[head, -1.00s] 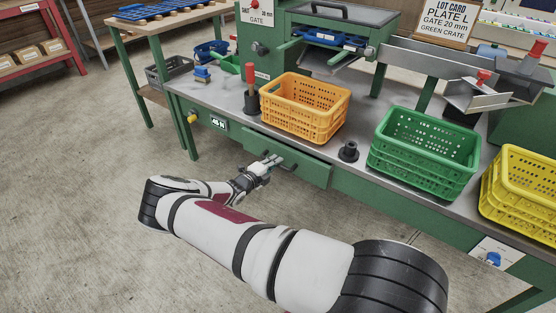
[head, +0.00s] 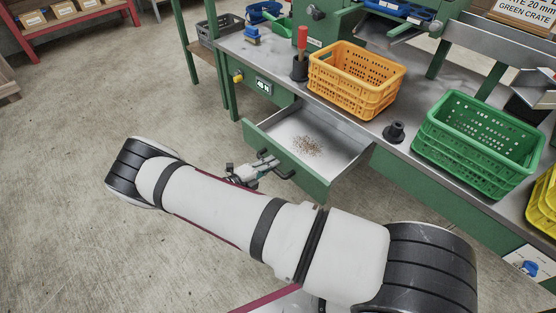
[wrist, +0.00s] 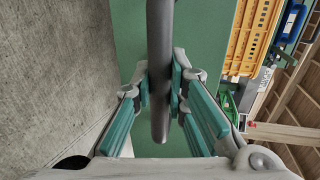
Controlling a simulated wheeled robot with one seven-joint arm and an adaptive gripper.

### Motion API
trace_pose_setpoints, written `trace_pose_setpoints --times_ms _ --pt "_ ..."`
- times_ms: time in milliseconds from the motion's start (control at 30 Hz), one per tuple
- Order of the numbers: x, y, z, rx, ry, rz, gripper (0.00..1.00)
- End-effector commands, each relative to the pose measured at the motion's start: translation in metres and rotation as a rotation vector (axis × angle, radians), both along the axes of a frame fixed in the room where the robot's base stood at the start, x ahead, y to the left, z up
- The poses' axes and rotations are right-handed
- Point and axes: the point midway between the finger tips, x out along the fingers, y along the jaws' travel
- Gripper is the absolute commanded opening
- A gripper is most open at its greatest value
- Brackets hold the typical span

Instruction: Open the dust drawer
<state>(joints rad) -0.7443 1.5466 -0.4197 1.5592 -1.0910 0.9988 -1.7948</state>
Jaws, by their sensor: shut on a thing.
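The dust drawer (head: 290,166) stands pulled out from the green bench in the head view. Its front is green, its inside is pale metal, and a small heap of brown dust (head: 307,146) lies on its floor. My gripper (head: 272,164) is at the drawer front, at the dark bar handle (head: 285,175). In the wrist view my gripper (wrist: 160,88) is shut on the handle (wrist: 160,50), with teal-padded fingers on both sides of the bar. The green drawer front fills the middle behind it.
An orange crate (head: 352,95) and a green crate (head: 432,140) stand on the bench top (head: 375,125). A black knob (head: 395,132) sits between them. A red-handled lever (head: 302,40) stands left of the orange crate. The concrete floor at left is clear.

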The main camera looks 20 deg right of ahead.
Motion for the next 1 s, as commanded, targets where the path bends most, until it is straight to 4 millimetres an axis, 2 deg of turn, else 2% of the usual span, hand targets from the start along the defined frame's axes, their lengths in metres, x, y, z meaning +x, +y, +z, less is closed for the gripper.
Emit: trace_pose_setpoints --times_ms 400,433,500,833,1000 --pt "-0.002 0.004 -0.001 0.003 0.001 -0.001 0.0" --pt "-0.002 0.004 -0.001 0.003 0.001 -0.001 0.2" --pt "-0.002 0.003 -0.001 0.003 0.001 -0.001 0.35" --pt "-0.002 0.004 0.0 0.001 -0.001 0.0 0.35" --pt "-0.006 0.02 0.003 0.002 -0.001 0.002 0.35"
